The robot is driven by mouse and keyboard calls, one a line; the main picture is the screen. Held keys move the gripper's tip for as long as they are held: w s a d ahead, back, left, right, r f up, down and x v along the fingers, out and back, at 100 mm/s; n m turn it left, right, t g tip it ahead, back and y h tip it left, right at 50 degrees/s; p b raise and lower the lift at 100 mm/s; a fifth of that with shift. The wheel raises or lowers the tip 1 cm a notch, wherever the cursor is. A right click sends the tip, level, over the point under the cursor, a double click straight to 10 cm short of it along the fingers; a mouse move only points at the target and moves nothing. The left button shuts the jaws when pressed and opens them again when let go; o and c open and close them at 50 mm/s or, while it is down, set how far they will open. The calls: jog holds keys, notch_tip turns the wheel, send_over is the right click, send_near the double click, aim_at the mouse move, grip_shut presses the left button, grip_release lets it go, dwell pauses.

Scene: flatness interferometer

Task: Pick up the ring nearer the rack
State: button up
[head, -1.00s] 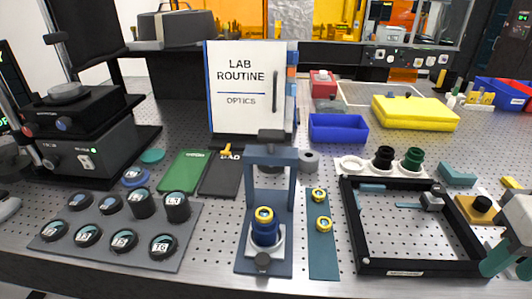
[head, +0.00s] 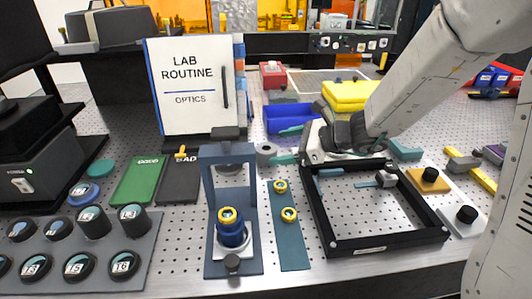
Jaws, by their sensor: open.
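Two small brass-yellow rings lie on a narrow teal strip (head: 291,250): the far ring (head: 281,186) and the near ring (head: 289,214). A third yellow ring (head: 228,215) sits on top of a blue cylinder (head: 232,238) in a blue upright frame (head: 208,200). I cannot tell for certain which thing is the rack. My gripper (head: 286,146) is behind the strip and above the table, its teal fingers pointing left, apart and empty. My gripper and wrist hide the white, black and green round pieces seen earlier behind the black frame.
A black square frame (head: 385,244) stands right of the strip. A tray (head: 100,254) of dark labelled lens cells lies at left. Green (head: 137,182) and black (head: 180,184) mats lie behind, before a white lab binder (head: 190,90). A blue bin (head: 288,117) stands farther back.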

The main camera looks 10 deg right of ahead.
aim_at(272, 150)
jog(key=w+f+m, duration=0.2)
jog(key=w+d+f+m+t, duration=0.1)
jog(key=w+f+m, duration=0.1)
jog(key=shift+w+d+t+h, duration=0.1)
jog(key=shift+t+h, duration=0.2)
jog(key=shift+h, duration=0.1)
jog(key=x, duration=0.2)
jog(key=shift+w+f, duration=0.1)
jog(key=shift+w, duration=0.15)
jog(key=x, duration=0.5)
jog(key=c, duration=1)
